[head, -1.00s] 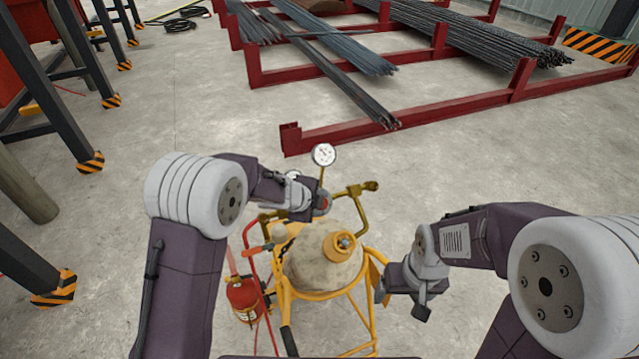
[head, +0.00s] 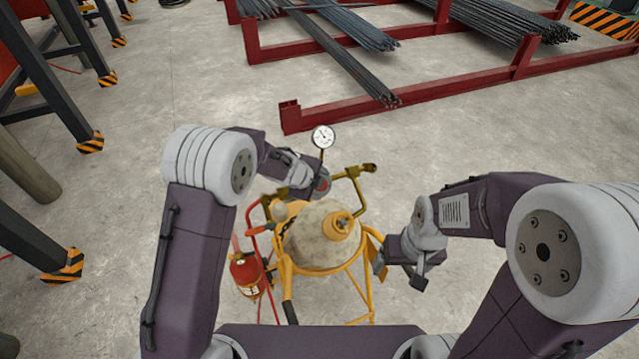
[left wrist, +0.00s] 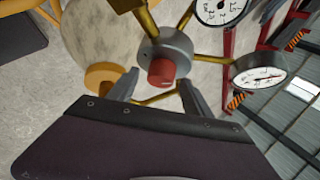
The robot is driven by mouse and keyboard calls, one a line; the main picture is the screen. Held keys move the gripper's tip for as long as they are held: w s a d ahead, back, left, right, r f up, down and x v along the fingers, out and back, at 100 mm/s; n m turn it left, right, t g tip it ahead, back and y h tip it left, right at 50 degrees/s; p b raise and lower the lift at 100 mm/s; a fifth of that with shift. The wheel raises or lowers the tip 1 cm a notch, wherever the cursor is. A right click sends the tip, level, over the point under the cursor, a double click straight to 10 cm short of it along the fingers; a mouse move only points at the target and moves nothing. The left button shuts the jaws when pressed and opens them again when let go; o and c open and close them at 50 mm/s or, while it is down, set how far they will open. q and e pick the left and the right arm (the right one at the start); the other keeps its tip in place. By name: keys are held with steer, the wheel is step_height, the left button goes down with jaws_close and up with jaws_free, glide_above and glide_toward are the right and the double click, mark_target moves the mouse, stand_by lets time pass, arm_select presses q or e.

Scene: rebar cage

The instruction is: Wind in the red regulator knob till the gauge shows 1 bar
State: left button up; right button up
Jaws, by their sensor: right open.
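The red regulator knob (left wrist: 162,72) sits on a round grey regulator body (left wrist: 166,50) in the left wrist view; in the head view a bit of it (head: 323,185) shows beside my left gripper. My left gripper (left wrist: 158,79) is open, one finger on each side of the knob with visible gaps. A white-faced gauge (head: 323,136) stands above the regulator. Two dials show in the left wrist view, one at the top edge (left wrist: 221,8) and one at the right (left wrist: 260,74); their readings are too small to tell. My right gripper (head: 398,274) is open and empty, right of the yellow frame.
A pale rounded vessel (head: 320,240) sits in a yellow tubular frame (head: 362,292) below the regulator. A red extinguisher (head: 246,274) stands at its left. A dark red rack (head: 430,101) with rebar lies behind. The floor to the right is clear.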

arm_select(q)
steer(key=v, duration=0.9)
stand_by(0.3)
